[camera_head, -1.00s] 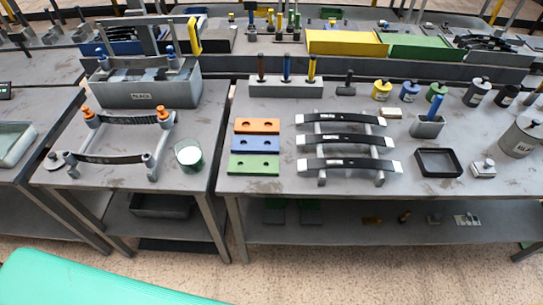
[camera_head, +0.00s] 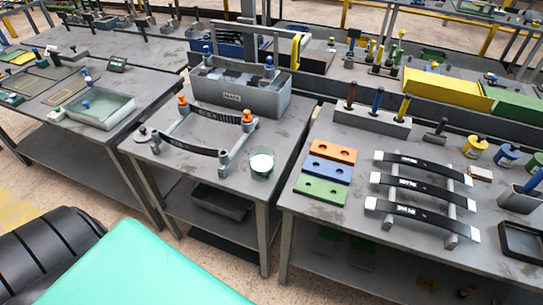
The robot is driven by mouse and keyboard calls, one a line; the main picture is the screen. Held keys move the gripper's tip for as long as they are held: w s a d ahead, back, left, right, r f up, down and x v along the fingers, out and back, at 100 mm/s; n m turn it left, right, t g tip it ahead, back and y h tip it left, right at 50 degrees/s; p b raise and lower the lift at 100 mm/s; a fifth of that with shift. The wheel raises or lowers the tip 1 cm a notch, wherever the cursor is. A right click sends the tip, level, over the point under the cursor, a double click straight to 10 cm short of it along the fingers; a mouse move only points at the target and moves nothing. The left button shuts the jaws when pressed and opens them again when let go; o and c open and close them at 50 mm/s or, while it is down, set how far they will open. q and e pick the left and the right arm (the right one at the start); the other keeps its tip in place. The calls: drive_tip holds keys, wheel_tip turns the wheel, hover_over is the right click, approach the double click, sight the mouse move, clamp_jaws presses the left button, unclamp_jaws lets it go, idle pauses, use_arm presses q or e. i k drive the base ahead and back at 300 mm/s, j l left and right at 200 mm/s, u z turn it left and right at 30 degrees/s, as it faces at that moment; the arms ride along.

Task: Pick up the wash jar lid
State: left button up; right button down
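A small round grey lid with a knob (camera_head: 142,135) lies on the middle table near its left edge, just left of the spring rack; it looks like the wash jar lid. An open green glass jar with white contents (camera_head: 262,164) stands right of the rack on the same table. Neither gripper shows in the view, so I cannot see whether they are open or shut.
The spring rack with orange knobs (camera_head: 220,160) stands between lid and jar. A grey tank (camera_head: 240,96) is behind it. A left table holds a shallow glass tray (camera_head: 100,108). A right table holds coloured blocks (camera_head: 328,171) and dark leaf springs (camera_head: 425,186).

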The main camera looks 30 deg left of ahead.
sight(143, 135)
drive_tip(key=u, duration=2)
drive_tip(key=i+j+z, duration=0.15)
drive_tip(key=z, duration=0.25)
drive_tip(key=i+j+z, duration=0.15)
drive_tip(key=z, duration=0.3)
drive_tip(key=i+j+z, duration=0.1)
drive_tip(key=j+z, duration=0.3)
drive_tip(key=l, duration=0.1)
